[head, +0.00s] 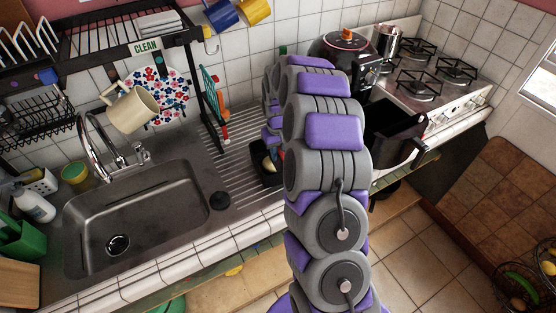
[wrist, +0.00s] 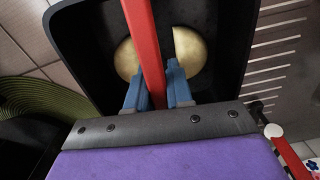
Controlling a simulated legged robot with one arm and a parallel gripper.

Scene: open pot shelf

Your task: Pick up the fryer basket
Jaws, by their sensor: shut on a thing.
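In the wrist view my gripper (wrist: 157,84) has its blue fingers on either side of a red bar (wrist: 143,35) and is shut on it. The bar runs above an open black container (wrist: 228,82) with a pale golden round thing (wrist: 188,50) inside. I cannot tell whether the bar is joined to the container. In the head view this container (head: 258,179) is on the drainboard left of my arm, partly hidden. Another open black basket-like box (head: 392,128) with a handle at its right stands right of my arm; I cannot tell which one is the fryer basket.
A metal sink (head: 150,215) lies to the left, with a dish rack (head: 110,45) above. A dark cooker (head: 345,48) with a red-trimmed lid stands behind my arm. A gas stove (head: 425,75) is at the back right. A red-handled utensil (wrist: 285,150) is close to my gripper.

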